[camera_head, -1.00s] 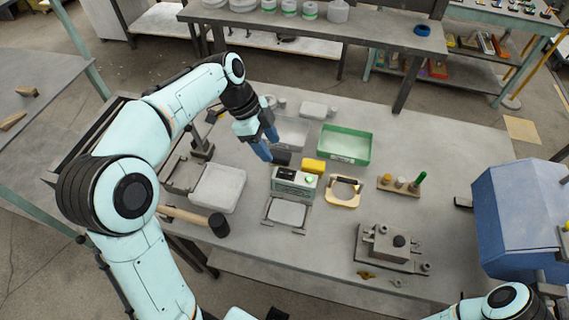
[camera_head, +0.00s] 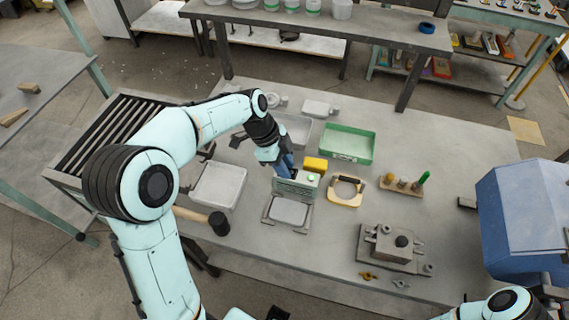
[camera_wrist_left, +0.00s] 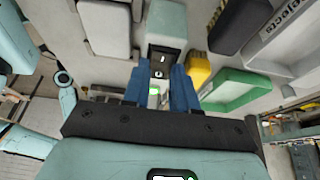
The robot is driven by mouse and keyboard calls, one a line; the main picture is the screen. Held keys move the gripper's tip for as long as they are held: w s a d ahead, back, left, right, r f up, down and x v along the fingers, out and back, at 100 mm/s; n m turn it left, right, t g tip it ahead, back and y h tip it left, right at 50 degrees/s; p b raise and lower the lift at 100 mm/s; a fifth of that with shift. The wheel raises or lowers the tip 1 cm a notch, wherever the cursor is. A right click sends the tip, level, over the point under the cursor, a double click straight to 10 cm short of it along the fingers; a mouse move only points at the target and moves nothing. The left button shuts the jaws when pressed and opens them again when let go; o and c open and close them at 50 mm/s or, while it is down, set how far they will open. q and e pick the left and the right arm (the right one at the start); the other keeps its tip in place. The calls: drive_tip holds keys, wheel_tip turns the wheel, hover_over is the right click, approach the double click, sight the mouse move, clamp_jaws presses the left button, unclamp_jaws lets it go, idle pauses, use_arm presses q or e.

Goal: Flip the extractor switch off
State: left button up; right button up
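The switch box (camera_head: 296,188) is a pale grey-green box with a dark top panel and a green light, standing on the grey table behind a flat grey plate. In the left wrist view its dark switch panel (camera_wrist_left: 158,66) and lit green light (camera_wrist_left: 154,91) show between my blue fingers. My left gripper (camera_head: 285,169) is over the left part of the box top in the head view. Its fingers are apart, with nothing held between them (camera_wrist_left: 159,85). I cannot tell whether the fingers touch the switch, and the head view hides that part. My right gripper is out of view.
A yellow block (camera_head: 316,164) sits close behind the box, with a green tray (camera_head: 347,158) beyond. A pale tray (camera_head: 219,185) and a hammer (camera_head: 217,222) lie to the left.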

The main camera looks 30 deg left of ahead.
use_arm(q)
clamp_jaws()
drive_tip(key=shift+d+r+y+p, duration=0.15)
drive_tip(key=shift+d+y+p, duration=0.1)
drive_tip(key=shift+y+p, duration=0.4)
drive_tip(key=shift+w+d+g+y+p, duration=0.15)
drive_tip(key=shift+g+y+p, duration=0.2)
drive_tip(key=shift+y, duration=0.4)
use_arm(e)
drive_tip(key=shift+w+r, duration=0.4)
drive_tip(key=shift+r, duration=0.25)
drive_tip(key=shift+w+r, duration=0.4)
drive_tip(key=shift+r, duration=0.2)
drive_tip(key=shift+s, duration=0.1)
use_arm(q)
drive_tip(key=o, duration=0.7)
unclamp_jaws()
